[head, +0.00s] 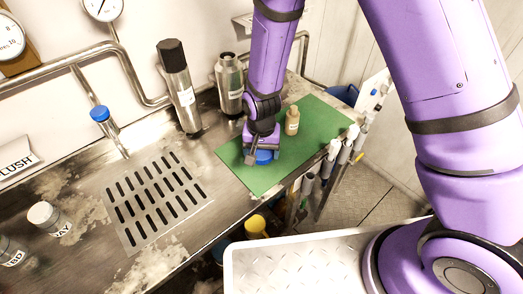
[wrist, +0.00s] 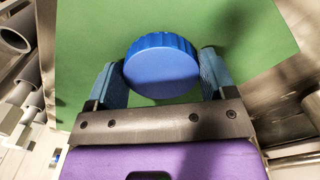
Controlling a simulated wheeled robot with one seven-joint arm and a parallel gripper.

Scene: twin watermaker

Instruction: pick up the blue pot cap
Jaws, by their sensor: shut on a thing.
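The blue pot cap (wrist: 162,68) is round with a ridged edge. In the wrist view it sits between the two blue fingers of my gripper (wrist: 164,85), which is shut on it. In the head view my gripper (head: 262,152) points down at the green mat (head: 240,181), and the cap (head: 264,157) shows low between the fingers, partly hidden by them. The cap is at or just above the mat; I cannot tell whether it touches.
A small tan bottle (head: 292,121) stands on the mat, right of my gripper. A tall steel cylinder with black cap (head: 179,87) and a steel flask (head: 229,84) stand behind. A slotted drain (head: 155,199) lies left of the mat.

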